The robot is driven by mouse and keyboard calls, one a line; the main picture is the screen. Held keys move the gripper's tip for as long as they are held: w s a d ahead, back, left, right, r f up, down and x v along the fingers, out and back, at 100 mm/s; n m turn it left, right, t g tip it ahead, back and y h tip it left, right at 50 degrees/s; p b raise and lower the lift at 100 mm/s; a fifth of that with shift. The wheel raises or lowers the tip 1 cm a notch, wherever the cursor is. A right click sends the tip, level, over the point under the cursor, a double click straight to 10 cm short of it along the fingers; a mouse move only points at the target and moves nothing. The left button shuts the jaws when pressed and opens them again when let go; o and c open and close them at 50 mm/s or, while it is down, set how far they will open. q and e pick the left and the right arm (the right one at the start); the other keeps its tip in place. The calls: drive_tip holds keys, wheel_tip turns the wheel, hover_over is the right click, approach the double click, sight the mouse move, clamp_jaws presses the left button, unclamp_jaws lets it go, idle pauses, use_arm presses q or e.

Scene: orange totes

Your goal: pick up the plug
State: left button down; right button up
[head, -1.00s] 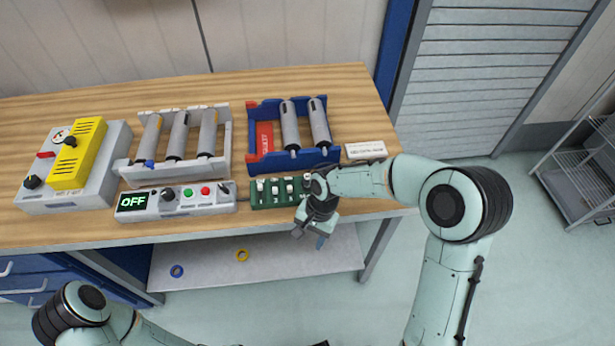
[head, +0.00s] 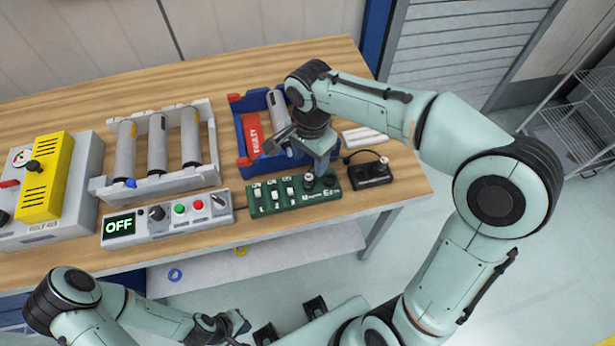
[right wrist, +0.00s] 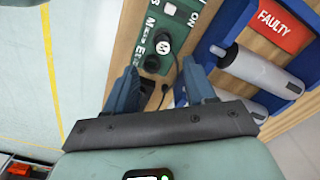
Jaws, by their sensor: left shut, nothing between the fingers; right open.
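In the right wrist view the dark piece (right wrist: 152,64) shows next to the knob marked M (right wrist: 163,44), with a thin black cable close by. I cannot tell how it is seated. My right gripper (head: 302,152) is open and empty, pointing down above and behind the board's right end; its fingers (right wrist: 160,90) show spread apart. My left gripper (head: 236,325) is shut and empty, low in front of the table.
A black box (head: 370,174) with a cable stands right of the board. A blue tray (head: 243,155) with grey cylinders and a red FAULTY panel lies behind. A white rack (head: 205,178), a control box reading OFF (head: 165,218) and a yellow unit (head: 45,178) stand left.

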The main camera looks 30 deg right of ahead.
sight(309, 177)
drive_tip(key=f, duration=0.9)
drive_tip(key=shift+w, duration=0.3)
drive_tip(key=shift+r, duration=0.1)
clamp_jaws()
